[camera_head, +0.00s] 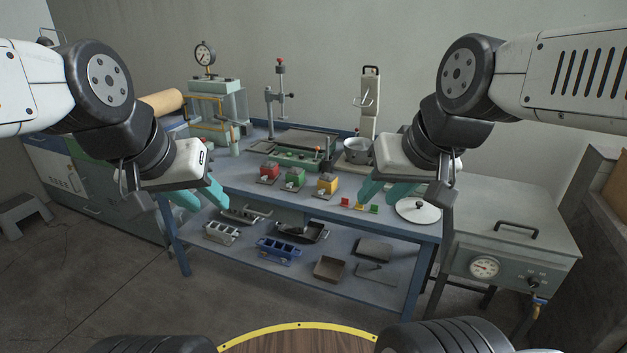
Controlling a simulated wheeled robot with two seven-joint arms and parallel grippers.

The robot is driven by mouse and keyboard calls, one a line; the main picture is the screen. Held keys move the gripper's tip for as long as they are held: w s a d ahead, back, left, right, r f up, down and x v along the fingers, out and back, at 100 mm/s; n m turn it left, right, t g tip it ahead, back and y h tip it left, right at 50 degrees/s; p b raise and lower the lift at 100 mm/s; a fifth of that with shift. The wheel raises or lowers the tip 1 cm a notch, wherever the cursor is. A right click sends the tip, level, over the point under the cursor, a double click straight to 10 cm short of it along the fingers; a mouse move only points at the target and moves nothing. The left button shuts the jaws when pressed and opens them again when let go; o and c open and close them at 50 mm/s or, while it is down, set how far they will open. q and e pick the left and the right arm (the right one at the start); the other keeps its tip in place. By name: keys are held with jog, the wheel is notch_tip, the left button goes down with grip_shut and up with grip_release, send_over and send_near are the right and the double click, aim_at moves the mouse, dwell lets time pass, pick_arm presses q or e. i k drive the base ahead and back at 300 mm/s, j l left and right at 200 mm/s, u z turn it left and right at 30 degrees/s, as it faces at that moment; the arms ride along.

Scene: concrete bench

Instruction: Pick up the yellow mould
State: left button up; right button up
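The yellow mould (327,184) stands upright on the blue bench top, at the right end of a row with a green mould (294,178) and a red mould (269,173). Each has a small pale base or fitting at its front. My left gripper (207,203) is open and empty, left of the row near the bench's left end. My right gripper (379,200) is open and empty, to the right of the yellow mould and apart from it in the picture. Its height above the bench is hard to tell.
Small coloured pieces (359,206) lie by my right gripper. A white round lid (418,210) and a metal pot (357,151) are nearby. A green machine (294,158) stands behind the moulds. The lower shelf (305,263) holds trays and moulds.

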aim_at(326, 186)
jog(key=i+j+z, duration=0.15)
jog(key=i+j, duration=0.25)
jog(key=i, duration=0.2)
jog(key=i+j+z, duration=0.2)
jog(key=i+j, duration=0.3)
jog(key=i, duration=0.1)
